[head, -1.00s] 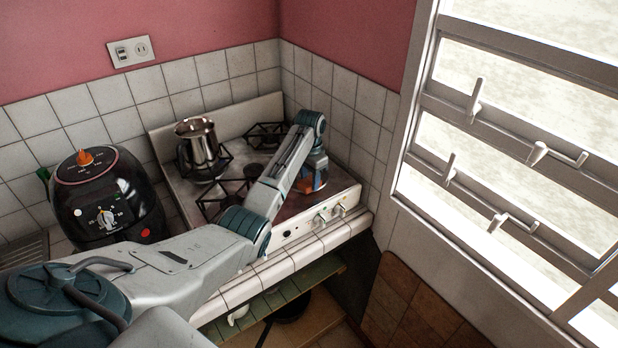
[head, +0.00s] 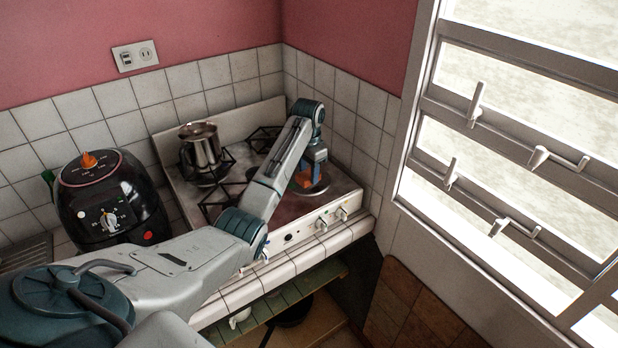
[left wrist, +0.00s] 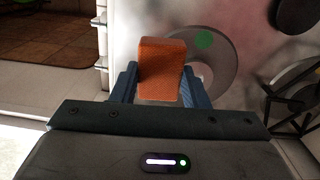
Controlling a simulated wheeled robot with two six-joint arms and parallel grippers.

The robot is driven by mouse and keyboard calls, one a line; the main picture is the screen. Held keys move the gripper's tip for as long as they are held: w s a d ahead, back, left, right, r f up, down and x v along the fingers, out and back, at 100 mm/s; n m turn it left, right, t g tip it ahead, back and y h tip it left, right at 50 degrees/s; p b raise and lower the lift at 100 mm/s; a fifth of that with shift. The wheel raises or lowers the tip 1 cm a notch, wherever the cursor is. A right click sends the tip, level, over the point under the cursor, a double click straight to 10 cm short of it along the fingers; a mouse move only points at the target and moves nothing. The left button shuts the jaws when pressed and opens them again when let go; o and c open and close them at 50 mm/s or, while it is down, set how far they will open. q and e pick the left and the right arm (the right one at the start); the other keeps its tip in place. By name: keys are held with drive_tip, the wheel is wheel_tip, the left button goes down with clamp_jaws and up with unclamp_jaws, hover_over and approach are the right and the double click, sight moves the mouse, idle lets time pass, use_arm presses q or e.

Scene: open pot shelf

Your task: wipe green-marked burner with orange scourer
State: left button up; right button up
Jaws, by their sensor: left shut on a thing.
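The orange scourer (left wrist: 162,68) is a small block held between the blue fingers of my left gripper (left wrist: 160,84). In the head view my left gripper (head: 309,178) points down at the front right of the stove, partly hidden by its own arm. The scourer shows there as an orange patch (head: 303,180). In the wrist view the green mark (left wrist: 204,39) lies on a grey round burner (left wrist: 225,62), just beside the scourer. The scourer overlaps the burner's left part in that view. I cannot tell whether it touches. My right gripper is not in view.
A metal pot (head: 201,148) stands on the back left burner. A black air fryer (head: 106,200) stands left of the stove (head: 290,212). The tiled wall (head: 347,130) is close to the right of the gripper. The stove's front edge carries knobs (head: 341,212).

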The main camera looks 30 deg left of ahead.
sight(308, 173)
use_arm(q)
drive_tip(key=shift+r, duration=0.9)
drive_tip(key=shift+r, duration=1.55)
drive_tip(key=shift+f, duration=0.1)
